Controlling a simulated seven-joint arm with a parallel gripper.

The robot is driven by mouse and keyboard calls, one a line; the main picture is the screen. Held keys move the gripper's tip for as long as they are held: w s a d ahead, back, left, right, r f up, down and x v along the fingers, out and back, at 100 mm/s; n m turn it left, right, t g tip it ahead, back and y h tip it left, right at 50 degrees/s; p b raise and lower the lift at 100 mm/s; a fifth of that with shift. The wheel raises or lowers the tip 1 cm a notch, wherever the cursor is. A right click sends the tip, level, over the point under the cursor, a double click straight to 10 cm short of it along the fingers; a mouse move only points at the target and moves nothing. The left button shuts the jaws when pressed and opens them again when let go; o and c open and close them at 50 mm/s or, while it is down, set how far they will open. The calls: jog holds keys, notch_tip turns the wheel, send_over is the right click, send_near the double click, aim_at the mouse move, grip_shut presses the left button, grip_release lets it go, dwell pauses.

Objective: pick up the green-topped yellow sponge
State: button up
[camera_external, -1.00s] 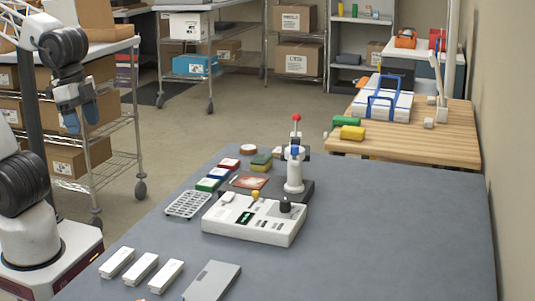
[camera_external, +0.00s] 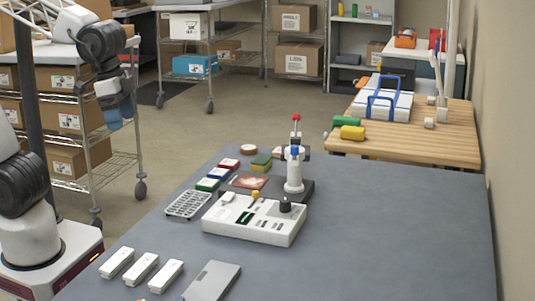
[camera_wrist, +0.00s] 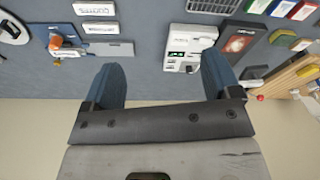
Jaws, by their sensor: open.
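The green-topped yellow sponge (camera_external: 261,163) lies on the grey table (camera_external: 390,215), toward its far left part, next to small coloured boxes. In the wrist view a small green and yellow block near the upper right (camera_wrist: 283,37) appears to be this sponge. My gripper (camera_external: 116,116) is raised left of the table, well away from the sponge. In the wrist view its two blue fingers are wide apart, with nothing between them (camera_wrist: 161,62).
A white control panel device (camera_external: 250,222) and a white post with a red knob (camera_external: 294,175) stand near the sponge. A grey grid tray (camera_external: 188,204) lies left of them. White bars (camera_external: 141,268) lie at the front. The table's right side is clear.

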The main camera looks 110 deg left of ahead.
jog(key=w+a+f+n, duration=0.2)
jog(key=w+a+n, duration=0.2)
jog(key=w+a, duration=0.55)
jog(key=n+g+y, duration=0.1)
jog(key=n+g, duration=0.1)
jog(key=n, duration=0.9)
send_over(261, 158)
jog(key=d, duration=0.1)
notch_tip(261, 158, down, 17)
jog(key=shift+f, duration=0.3)
jog(key=shift+a+f, duration=0.15)
jog(key=shift+f, duration=1.1)
jog(key=shift+f, duration=0.1)
